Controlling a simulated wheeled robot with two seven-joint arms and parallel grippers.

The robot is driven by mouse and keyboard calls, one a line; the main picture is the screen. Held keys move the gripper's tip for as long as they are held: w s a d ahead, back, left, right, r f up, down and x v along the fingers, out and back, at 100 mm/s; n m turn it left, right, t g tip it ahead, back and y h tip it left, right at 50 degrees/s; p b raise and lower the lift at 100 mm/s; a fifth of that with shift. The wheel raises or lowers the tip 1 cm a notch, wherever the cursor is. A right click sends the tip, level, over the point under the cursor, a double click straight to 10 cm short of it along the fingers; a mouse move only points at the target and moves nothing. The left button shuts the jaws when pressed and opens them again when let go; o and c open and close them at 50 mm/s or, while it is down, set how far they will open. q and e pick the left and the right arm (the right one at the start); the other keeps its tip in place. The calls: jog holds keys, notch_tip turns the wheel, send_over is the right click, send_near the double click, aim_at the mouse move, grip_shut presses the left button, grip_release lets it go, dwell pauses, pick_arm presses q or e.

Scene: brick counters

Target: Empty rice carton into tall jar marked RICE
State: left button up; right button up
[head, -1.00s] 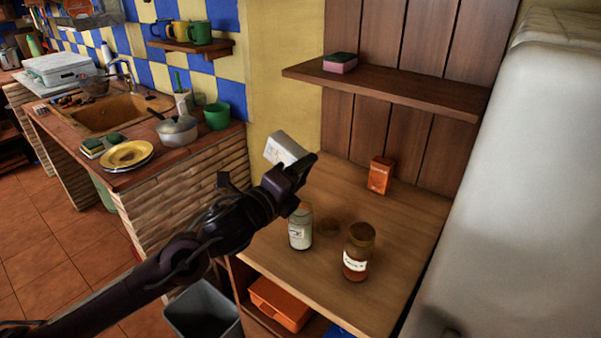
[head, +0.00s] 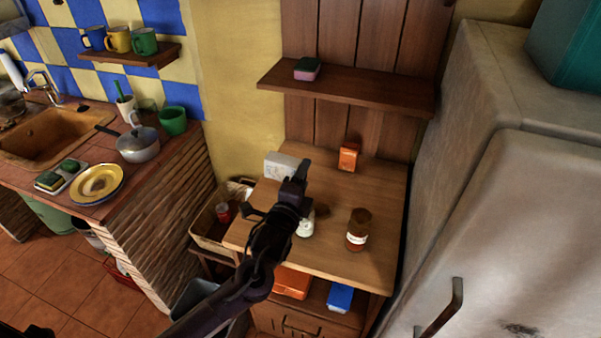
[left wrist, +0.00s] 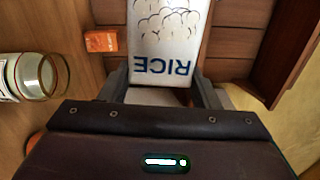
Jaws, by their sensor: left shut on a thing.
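A white rice carton (head: 280,165) is between the fingers of my left gripper (head: 297,180), which is shut on it above the back left of the wooden counter. In the left wrist view the carton (left wrist: 165,30) shows the word RICE upside down. A glass jar with a white label and pale contents (head: 306,228) stands on the counter, partly hidden behind my gripper. A jar with an open mouth shows at the left of the left wrist view (left wrist: 35,77), apart from the carton. Its label is not readable. My right gripper is not in view.
A brown-filled jar (head: 358,232) stands right of the pale jar. A small orange box (head: 348,157) stands at the back. A shelf with a sponge (head: 307,69) hangs above. A fridge (head: 500,200) bounds the right; a basket (head: 208,232) is left of the counter.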

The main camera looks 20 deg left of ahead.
aim_at(296, 167)
pick_arm(q)
jog(key=n, duration=0.1)
jog(key=n+b, duration=0.1)
jog(key=n, duration=0.1)
jog(key=shift+w+a+r, duration=0.15)
jog(key=shift+a+r, duration=0.05)
jog(key=shift+r, duration=0.2)
jog(key=shift+a+r+n+b, duration=0.3)
jog(key=shift+r+n, duration=0.2)
jog(key=shift+n, duration=0.6)
jog(key=r+n+p, duration=0.3)
jog(key=p, duration=0.1)
jog(key=shift+a+r+n, duration=0.35)
jog(key=shift+n, duration=0.05)
jog(key=shift+a+r+n+p, duration=0.15)
jog(key=shift+r+n+p, duration=0.5)
jog(key=shift+n, duration=0.55)
